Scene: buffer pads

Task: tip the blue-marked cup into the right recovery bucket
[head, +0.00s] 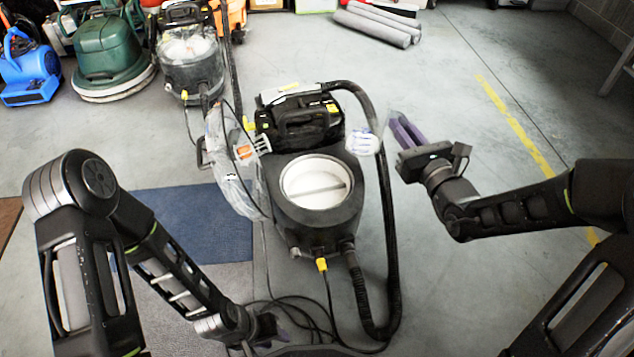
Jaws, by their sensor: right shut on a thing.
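The small white cup with blue marks (364,141) shows just left of my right gripper's fingertips, in front of the black hose. My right gripper (393,128), with purple fingers, is shut on it; the exact contact is hard to make out. The right recovery bucket (291,183) is the round, pale opening in the black machine at the centre. The cup appears up and to the right of this opening, apart from its rim. My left gripper (268,335) is low at the bottom edge, partly hidden and dark; its fingers are unclear.
A second machine (190,62) with a clear-topped bucket stands at the back left, beside a green floor machine (108,50) and a blue blower (30,68). A black hose (388,230) loops around the central machine's right side. The floor at right is open.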

